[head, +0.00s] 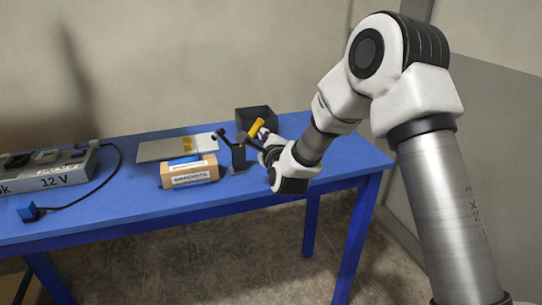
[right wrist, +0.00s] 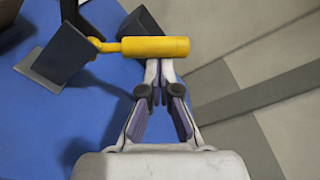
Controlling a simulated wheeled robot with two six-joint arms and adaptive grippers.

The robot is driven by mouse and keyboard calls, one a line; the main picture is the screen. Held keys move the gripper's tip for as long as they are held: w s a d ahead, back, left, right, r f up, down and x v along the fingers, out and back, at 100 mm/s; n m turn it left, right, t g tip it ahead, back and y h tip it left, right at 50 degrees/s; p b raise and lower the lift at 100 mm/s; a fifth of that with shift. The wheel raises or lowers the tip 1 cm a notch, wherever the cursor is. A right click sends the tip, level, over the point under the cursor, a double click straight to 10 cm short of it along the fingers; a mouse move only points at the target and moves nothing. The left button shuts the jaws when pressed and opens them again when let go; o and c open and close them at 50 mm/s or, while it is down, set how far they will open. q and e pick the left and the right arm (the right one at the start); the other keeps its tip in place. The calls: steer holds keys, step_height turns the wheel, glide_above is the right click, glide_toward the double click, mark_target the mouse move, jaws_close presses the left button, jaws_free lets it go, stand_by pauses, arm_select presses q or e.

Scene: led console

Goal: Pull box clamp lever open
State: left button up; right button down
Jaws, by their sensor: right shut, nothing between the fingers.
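The clamp (head: 238,157) is a dark bracket on the blue table, to the right of a brown box with a white label (head: 190,172). Its lever has a yellow handle (head: 256,127), which stands up at a slant in the head view. In the right wrist view the yellow handle (right wrist: 158,47) lies across the picture, with the dark clamp bracket (right wrist: 55,52) at its left. My right gripper (right wrist: 159,66) is shut and empty, its fingertips right at the handle's near edge. I cannot tell whether they touch it. My left gripper is not in view.
A dark open bin (head: 258,117) stands behind the clamp. A light grey flat panel (head: 160,149) lies behind the box. At the left is a grey 12 V console (head: 45,172) with a black cable and blue plug (head: 30,211). The table's front left is mostly clear.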

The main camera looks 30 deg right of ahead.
mark_target(254, 126)
steer(key=n, duration=0.1)
steer(key=a+r+n, duration=0.1)
steer(key=n, duration=0.1)
steer(key=shift+w+a+r+b, duration=0.15)
steer(key=shift+w+a+b, duration=0.1)
steer(key=shift+b, duration=0.15)
steer(key=shift+a+r, duration=0.25)
steer(key=shift+a, duration=0.15)
steer(key=shift+b, duration=0.3)
